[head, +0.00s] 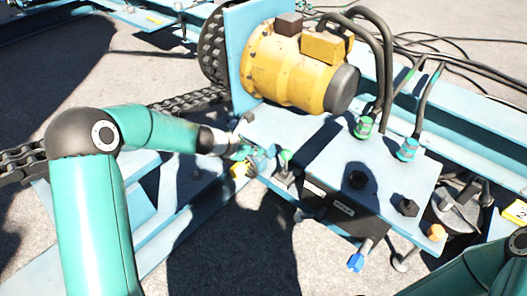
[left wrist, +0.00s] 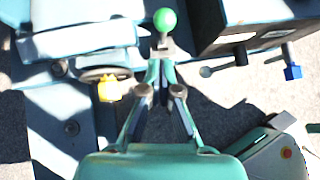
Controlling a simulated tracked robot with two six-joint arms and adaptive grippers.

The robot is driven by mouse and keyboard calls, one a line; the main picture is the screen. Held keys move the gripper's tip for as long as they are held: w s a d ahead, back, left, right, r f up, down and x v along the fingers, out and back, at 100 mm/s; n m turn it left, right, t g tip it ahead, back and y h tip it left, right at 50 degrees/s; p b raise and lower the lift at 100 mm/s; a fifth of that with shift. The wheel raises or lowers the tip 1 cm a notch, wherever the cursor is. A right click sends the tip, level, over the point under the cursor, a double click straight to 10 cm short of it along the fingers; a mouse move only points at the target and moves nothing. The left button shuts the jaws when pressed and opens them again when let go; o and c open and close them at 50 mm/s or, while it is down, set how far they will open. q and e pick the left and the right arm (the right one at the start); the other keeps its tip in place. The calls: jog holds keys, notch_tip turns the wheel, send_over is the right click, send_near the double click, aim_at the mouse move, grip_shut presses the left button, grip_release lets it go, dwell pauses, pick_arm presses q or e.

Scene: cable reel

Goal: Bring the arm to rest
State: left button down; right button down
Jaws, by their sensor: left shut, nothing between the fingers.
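My left arm comes in from the left of the head view, bent at a dark joint. Its teal gripper (head: 257,155) is over the blue frame, beside a dark box with a light-blue top. In the left wrist view the gripper's fingers (left wrist: 160,70) are together with nothing between them. A lever with a green ball knob (left wrist: 165,20) stands just beyond the fingertips; I cannot tell whether they touch. Part of my right arm shows at the bottom right of the head view, but its gripper is out of view.
A yellow motor (head: 290,68) stands behind the gripper. A yellow knob (head: 240,170) is close beside it, and the dark valve box (head: 345,208) with a blue-ended lever (head: 356,262) is to the right. Hoses and a chain (head: 190,100) lie around. Open ground shows in front.

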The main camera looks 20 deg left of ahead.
pick_arm(q)
jog(key=s+d+f+m+g, duration=0.3)
jog(key=s+d+f, duration=0.1)
jog(key=s+f, duration=0.4)
jog(key=s+d+f+m+g, duration=0.3)
jog(key=s+f, duration=0.4)
jog(key=s, duration=0.2)
jog(key=s+d+f+m+g+y, duration=0.1)
jog(key=s+f+m, duration=0.2)
jog(key=s+m, duration=0.55)
jog(key=s+d+f+m+g, duration=0.1)
jog(key=s+f+m, duration=0.2)
jog(key=s+m, duration=0.5)
notch_tip(320, 180, up, 30)
jog(key=w+m+p, duration=0.2)
jog(key=m+p, duration=0.3)
jog(key=p, duration=2.5)
jog(key=shift+d+r+t, duration=0.2)
jog(key=shift+d+t, duration=0.1)
jog(key=shift+d, duration=0.05)
